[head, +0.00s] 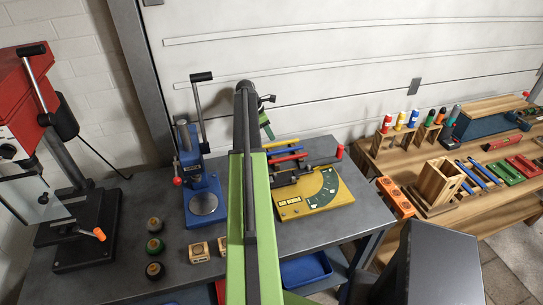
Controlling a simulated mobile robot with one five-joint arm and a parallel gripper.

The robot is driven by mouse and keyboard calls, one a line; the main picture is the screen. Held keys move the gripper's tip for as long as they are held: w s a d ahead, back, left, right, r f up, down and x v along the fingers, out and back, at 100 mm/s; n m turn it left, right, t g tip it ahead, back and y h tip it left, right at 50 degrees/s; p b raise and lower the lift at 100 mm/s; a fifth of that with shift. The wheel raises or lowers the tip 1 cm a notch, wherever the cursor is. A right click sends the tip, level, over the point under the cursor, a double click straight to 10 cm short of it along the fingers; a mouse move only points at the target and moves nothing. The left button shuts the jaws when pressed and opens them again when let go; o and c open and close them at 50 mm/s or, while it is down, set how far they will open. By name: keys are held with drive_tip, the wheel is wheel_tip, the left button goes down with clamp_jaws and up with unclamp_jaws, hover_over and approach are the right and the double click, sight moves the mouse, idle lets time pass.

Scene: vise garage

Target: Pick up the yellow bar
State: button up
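The yellow bar (283,143) lies at the back of three thin coloured bars, near the rear edge of the grey bench. Its left end is close to my green arm and may be partly hidden by it. A blue bar (288,150) and a red bar (290,157) lie in front of it, by the bar bender (315,197). My gripper is not clearly visible; a small black and green part shows just behind the top of my arm, above and left of the yellow bar. It looks apart from the bar. I cannot make out fingers.
A blue press (199,175) with an upright lever stands left of my arm. A red drill press (30,110) is at the far left. Small wooden blocks (199,252) and round knobs (154,246) sit on the bench. A wooden table (480,210) with tools is at right.

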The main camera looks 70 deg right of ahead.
sight(275, 144)
drive_tip(key=shift+s+d+f, duration=0.15)
drive_tip(key=shift+s+f, duration=0.05)
drive_tip(key=shift+f, duration=0.45)
drive_tip(key=shift+r, duration=0.1)
drive_tip(key=b+x, duration=0.5)
drive_tip(key=shift+d, duration=0.1)
drive_tip(key=shift+s, duration=0.1)
drive_tip(key=shift+c, duration=0.5)
clamp_jaws()
